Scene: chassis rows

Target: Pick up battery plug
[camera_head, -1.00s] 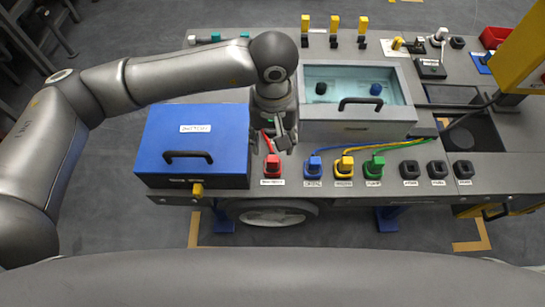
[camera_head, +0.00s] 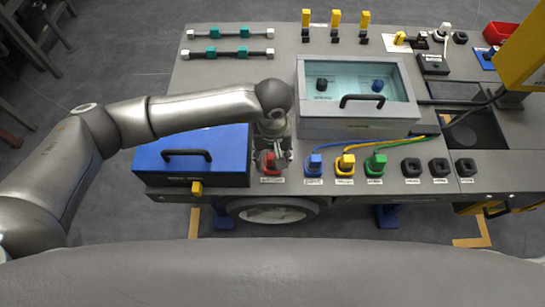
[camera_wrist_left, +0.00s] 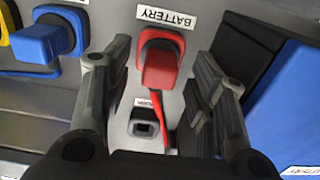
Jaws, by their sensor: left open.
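The red battery plug (camera_head: 267,163) sits in its socket on the grey bench, right of the blue box, mostly hidden by my left gripper in the head view. In the left wrist view the red plug (camera_wrist_left: 161,66) shows clearly beside the "BATTERY" label (camera_wrist_left: 166,17), with a red cable running from it. My left gripper (camera_head: 270,160) is open, pointing down over the plug. In the left wrist view its fingers (camera_wrist_left: 160,75) stand on either side of the plug, apart from it. My right gripper is not in view.
The blue box (camera_head: 225,155) stands close left of the gripper. Blue (camera_head: 314,163), yellow (camera_head: 346,163) and green (camera_head: 376,163) plugs stand in a row to the right, then several black sockets. A grey box with a clear lid (camera_head: 350,125) is behind.

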